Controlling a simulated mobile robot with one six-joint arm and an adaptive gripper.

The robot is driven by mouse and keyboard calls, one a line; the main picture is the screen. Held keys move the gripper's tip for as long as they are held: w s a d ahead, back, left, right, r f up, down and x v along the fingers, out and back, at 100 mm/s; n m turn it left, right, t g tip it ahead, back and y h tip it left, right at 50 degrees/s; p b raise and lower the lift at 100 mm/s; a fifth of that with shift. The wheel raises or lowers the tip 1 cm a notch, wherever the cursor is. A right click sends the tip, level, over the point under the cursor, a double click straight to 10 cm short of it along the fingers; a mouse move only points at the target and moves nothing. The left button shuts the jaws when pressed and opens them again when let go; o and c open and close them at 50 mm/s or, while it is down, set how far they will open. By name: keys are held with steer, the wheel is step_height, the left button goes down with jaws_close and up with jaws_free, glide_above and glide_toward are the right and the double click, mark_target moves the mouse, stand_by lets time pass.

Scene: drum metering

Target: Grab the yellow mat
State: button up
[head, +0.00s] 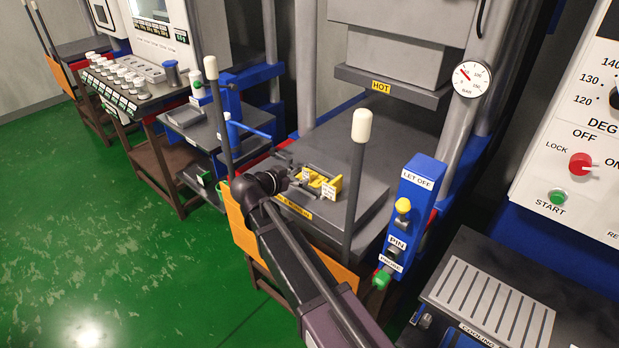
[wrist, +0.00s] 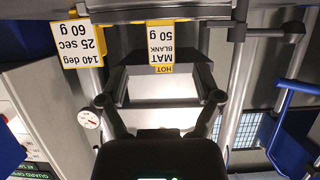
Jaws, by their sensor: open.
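A small yellow piece (head: 318,183) with white labels lies on the press's grey lower plate in the head view; its print is too small to read there. I cannot tell for sure that it is the mat. The wrist view is upside down and shows a yellow-edged white label reading "MAT BLANK 50 g" (wrist: 160,44) and another reading "140 deg 25 sec 60 g" (wrist: 81,42). My gripper (head: 285,177) is just left of the yellow piece. In the wrist view its two dark fingers (wrist: 160,99) are apart, with nothing between them.
The press's upper block, marked HOT (head: 380,87), hangs above the plate. White-capped posts (head: 355,170) stand at its front corners. Green floor (head: 90,240) is open at left.

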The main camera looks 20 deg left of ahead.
mark_target(305, 174)
steer(key=shift+w, duration=0.1)
steer(key=shift+b+x, duration=0.9)
steer(key=shift+x, duration=1.7)
steer(key=shift+r, duration=0.1)
jaws_close()
